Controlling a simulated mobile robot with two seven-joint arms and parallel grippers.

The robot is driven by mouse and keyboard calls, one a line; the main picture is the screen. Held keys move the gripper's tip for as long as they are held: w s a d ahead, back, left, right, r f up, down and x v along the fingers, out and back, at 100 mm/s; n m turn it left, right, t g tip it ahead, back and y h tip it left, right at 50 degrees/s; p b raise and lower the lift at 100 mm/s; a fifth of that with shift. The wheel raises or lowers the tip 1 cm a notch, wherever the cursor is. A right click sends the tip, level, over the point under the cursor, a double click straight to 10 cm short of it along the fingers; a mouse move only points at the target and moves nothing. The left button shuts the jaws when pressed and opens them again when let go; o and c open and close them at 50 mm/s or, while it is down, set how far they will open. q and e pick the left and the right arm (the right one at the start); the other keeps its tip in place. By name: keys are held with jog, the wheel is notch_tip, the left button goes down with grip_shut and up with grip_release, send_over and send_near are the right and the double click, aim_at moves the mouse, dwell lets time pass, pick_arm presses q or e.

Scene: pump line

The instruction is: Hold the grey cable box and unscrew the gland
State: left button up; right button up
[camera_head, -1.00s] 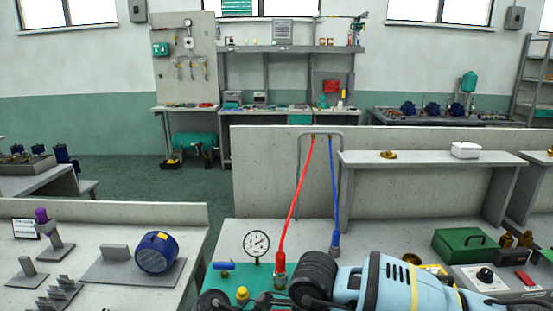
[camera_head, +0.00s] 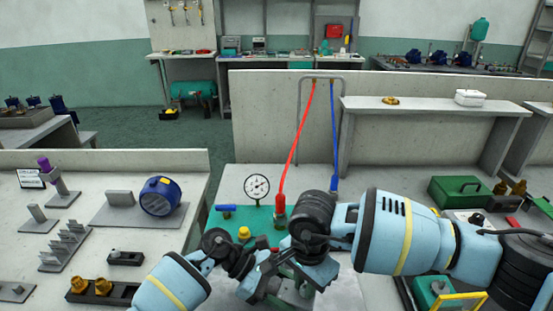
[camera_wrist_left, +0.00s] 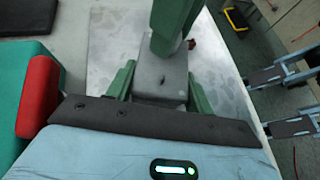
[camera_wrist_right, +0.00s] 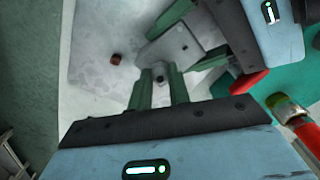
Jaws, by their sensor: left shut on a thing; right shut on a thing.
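The grey cable box (camera_wrist_left: 160,77) sits between the green fingers of my left gripper (camera_wrist_left: 160,84), which is shut on it. In the right wrist view the box (camera_wrist_right: 176,46) shows above my right gripper (camera_wrist_right: 158,88). That gripper is shut on the small gland (camera_wrist_right: 158,73), whose dark round end shows between the fingers. In the head view my left gripper (camera_head: 262,284) and right gripper (camera_head: 304,286) meet low in the middle, and the box and gland are mostly hidden there by the grippers. I cannot tell how far the gland is screwed in.
A pressure gauge (camera_head: 257,187), a red hose (camera_head: 294,145) and a blue hose (camera_head: 333,135) stand just behind the grippers. A small reddish-brown piece (camera_wrist_right: 116,59) lies on the pale plate. A green case (camera_head: 466,191) is at the right.

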jog(key=shift+n, duration=0.6)
jog(key=o, duration=0.8)
jog(key=shift+n, duration=0.3)
jog(key=shift+r, duration=2)
jog(key=shift+c, duration=0.6)
jog(key=shift+r+m, duration=2.15)
jog(key=shift+m, duration=0.05)
jog(key=shift+f, duration=4)
